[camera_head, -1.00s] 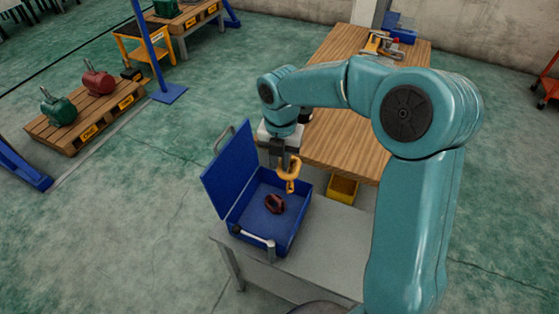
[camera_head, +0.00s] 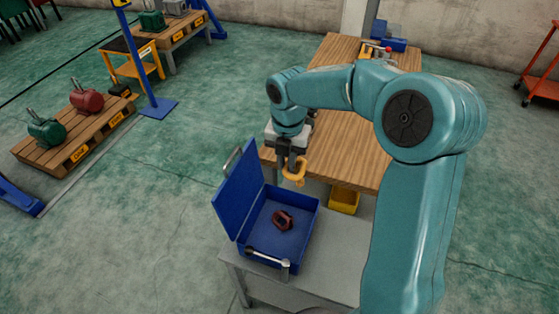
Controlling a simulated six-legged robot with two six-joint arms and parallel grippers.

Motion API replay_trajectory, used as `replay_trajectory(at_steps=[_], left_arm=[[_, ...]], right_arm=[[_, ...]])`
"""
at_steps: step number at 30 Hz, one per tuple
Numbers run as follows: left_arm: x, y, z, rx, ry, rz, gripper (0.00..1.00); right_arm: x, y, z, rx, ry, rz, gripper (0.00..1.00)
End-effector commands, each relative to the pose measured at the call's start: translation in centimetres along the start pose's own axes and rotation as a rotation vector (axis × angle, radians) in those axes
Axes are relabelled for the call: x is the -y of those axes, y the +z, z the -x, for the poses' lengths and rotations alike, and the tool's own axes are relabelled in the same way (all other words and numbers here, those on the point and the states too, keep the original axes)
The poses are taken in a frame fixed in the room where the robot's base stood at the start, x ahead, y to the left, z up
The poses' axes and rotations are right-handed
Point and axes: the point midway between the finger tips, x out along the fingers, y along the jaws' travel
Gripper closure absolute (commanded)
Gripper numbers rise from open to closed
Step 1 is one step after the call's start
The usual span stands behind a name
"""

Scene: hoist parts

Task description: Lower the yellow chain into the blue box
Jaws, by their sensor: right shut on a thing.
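The blue box (camera_head: 247,224) stands open on a grey table, its lid tipped up on the left side. A dark red ring-shaped part (camera_head: 283,220) lies on its floor. My right gripper (camera_head: 291,162) is shut on the yellow chain (camera_head: 297,178), which hangs as a short orange-yellow loop. The chain appears above the box's back edge, apart from the box floor; its exact height is hard to tell. The jaws partly hide the chain's upper end. My left gripper is out of view.
A wooden table (camera_head: 345,135) stands just behind the box, with a yellow bin (camera_head: 344,200) below its near edge. The grey table (camera_head: 335,240) has bare room right of the box. A pallet (camera_head: 75,140) with motors stands far left.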

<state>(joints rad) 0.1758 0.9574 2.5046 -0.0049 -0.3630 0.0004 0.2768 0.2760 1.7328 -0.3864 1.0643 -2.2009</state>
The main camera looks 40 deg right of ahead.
Motion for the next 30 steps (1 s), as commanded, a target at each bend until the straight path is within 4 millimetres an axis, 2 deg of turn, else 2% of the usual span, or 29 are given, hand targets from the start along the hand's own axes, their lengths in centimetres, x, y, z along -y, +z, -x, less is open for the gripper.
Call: replay_trajectory(at_steps=[8,24,30], left_arm=[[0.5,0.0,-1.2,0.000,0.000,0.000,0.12],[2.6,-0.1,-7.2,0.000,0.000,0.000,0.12],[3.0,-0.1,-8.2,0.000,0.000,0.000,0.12]], right_arm=[[0.4,0.1,-1.5,-0.001,-0.001,-0.005,1.00],[0.1,0.1,-8.8,0.000,-0.001,-0.005,1.00],[0.0,0.1,-10.0,0.000,-0.001,-0.005,1.00]])
